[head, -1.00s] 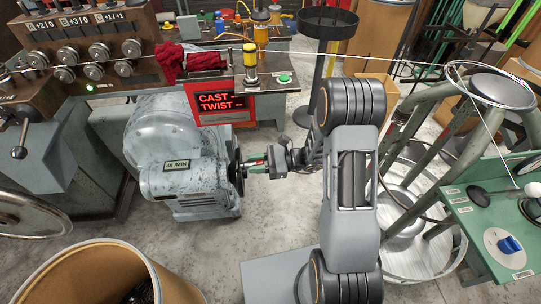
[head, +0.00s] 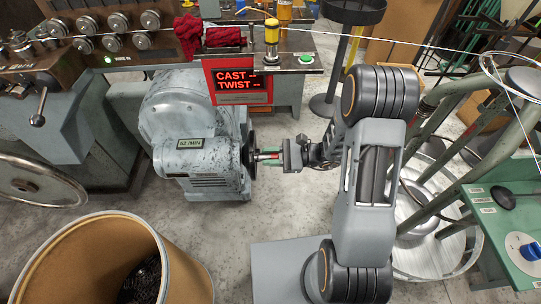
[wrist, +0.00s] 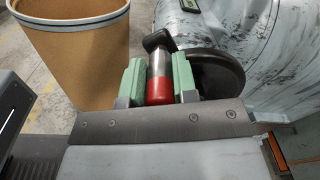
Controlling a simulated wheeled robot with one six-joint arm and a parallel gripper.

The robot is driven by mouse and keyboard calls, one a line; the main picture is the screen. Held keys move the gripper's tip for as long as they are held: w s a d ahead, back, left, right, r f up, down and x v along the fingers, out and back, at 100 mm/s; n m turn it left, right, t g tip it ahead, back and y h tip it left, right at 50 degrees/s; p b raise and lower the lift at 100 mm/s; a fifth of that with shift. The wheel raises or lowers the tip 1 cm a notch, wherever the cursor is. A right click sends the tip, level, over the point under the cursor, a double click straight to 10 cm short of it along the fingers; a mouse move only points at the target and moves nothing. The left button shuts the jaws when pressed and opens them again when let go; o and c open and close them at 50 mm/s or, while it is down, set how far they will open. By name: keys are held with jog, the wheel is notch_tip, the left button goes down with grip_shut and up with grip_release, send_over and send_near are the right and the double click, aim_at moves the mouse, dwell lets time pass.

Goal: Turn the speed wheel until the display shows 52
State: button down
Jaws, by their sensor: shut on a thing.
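The speed wheel (head: 250,156) is a dark disc seen edge-on at the right side of the grey-blue motor housing (head: 205,152). It also shows in the wrist view (wrist: 222,74). The small display (head: 195,143) on the housing appears to read 52 /MIN. My gripper (head: 268,157) reaches in from the right and is shut on the wheel's crank handle. In the wrist view, the handle (wrist: 160,82), metal with a red end, sits between the green finger pads. The far side of the wheel is hidden by the housing.
A brown drum (head: 95,250) stands at the lower left and shows in the wrist view (wrist: 70,50). A wire runs across the top. A green panel with a blue knob (head: 531,251) is at the right.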

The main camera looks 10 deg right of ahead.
jog(key=c, duration=0.9)
grip_release()
jog(key=shift+d, duration=0.1)
jog(key=s+d, duration=0.1)
jog(key=d, duration=1.2)
jog(key=shift+d, duration=0.3)
jog(key=shift+f, duration=0.1)
